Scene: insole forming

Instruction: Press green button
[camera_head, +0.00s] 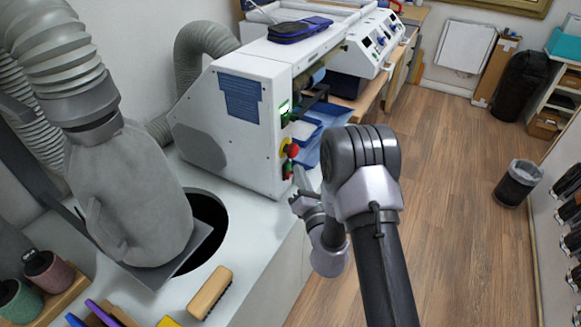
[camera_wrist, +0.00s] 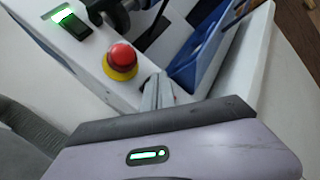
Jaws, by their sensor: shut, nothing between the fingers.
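The green button (camera_head: 288,169) shows as a small green spot on the front panel of the white machine (camera_head: 235,125), just below the red stop button (camera_head: 292,150). My gripper (camera_head: 299,176) is shut and empty, with its fingertips right beside the green button in the head view; I cannot tell if they touch it. In the wrist view the shut fingers (camera_wrist: 158,90) point at the panel, just below and right of the red stop button (camera_wrist: 122,56) with its yellow collar. The green button does not show there and may be behind the fingers.
A green-lit display (camera_wrist: 63,15) and a black switch (camera_wrist: 76,29) sit above the red button. Blue trays (camera_head: 312,140) stand right of the panel. A wooden brush (camera_head: 210,293) lies on the white bench.

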